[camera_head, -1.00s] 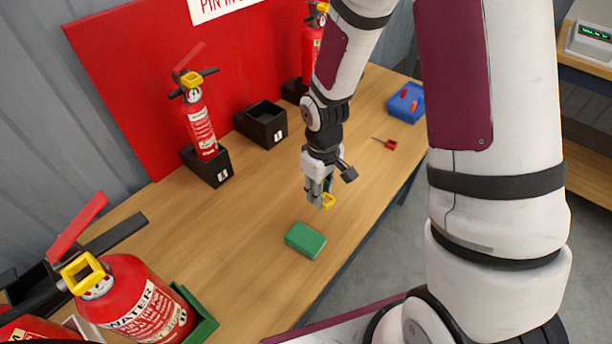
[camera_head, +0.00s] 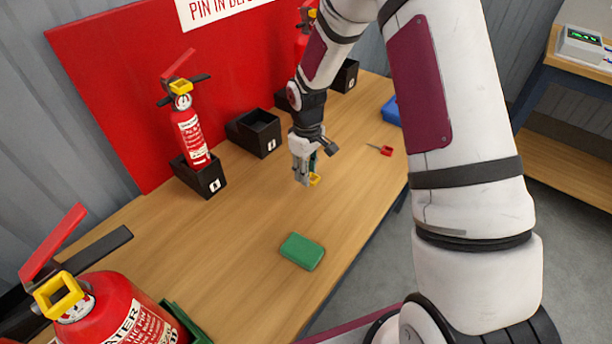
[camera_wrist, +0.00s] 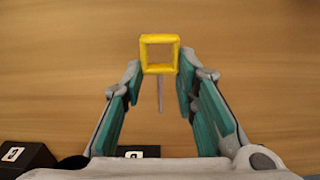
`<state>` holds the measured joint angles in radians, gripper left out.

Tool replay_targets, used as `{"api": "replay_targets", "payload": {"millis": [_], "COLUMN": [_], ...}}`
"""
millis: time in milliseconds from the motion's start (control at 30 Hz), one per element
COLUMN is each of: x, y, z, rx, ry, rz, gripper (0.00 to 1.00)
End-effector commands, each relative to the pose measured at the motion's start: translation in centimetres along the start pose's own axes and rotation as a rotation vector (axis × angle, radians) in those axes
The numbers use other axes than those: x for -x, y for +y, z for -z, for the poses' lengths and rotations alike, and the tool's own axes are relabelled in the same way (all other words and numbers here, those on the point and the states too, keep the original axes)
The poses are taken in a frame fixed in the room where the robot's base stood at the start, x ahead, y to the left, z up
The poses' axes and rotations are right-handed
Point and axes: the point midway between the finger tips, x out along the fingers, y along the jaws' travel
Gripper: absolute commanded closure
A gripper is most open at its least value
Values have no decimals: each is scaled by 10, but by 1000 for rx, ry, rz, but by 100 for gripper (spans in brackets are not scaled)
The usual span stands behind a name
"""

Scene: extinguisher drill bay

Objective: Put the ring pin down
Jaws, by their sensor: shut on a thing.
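The ring pin (camera_wrist: 160,69) has a square yellow ring and a thin grey shank. In the wrist view it sits between the fingertips of my gripper (camera_wrist: 160,80), which is shut on the ring. The pin is over bare wooden bench top (camera_head: 230,225). I cannot tell exactly how high above the wood it is.
A green block (camera_head: 302,251) lies nearer on the bench. A black empty holder (camera_head: 254,133) stands behind, left of my gripper. A red extinguisher (camera_head: 190,130) stands in another holder. Another extinguisher (camera_head: 115,315) is at the near left. A small red item (camera_head: 386,151) lies to the right.

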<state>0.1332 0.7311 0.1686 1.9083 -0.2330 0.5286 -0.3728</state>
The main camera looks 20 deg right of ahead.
Motion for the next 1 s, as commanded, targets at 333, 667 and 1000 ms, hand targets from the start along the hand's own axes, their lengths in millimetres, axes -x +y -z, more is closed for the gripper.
{"api": "replay_targets", "payload": {"millis": [333,667,1000], "x": [-18,-36,-39], "y": [9,10,10], "z": [10,12,11], "rx": [1,1,1], "ry": [-4,0,0], "rz": [3,0,0], "gripper": [92,92,53]}}
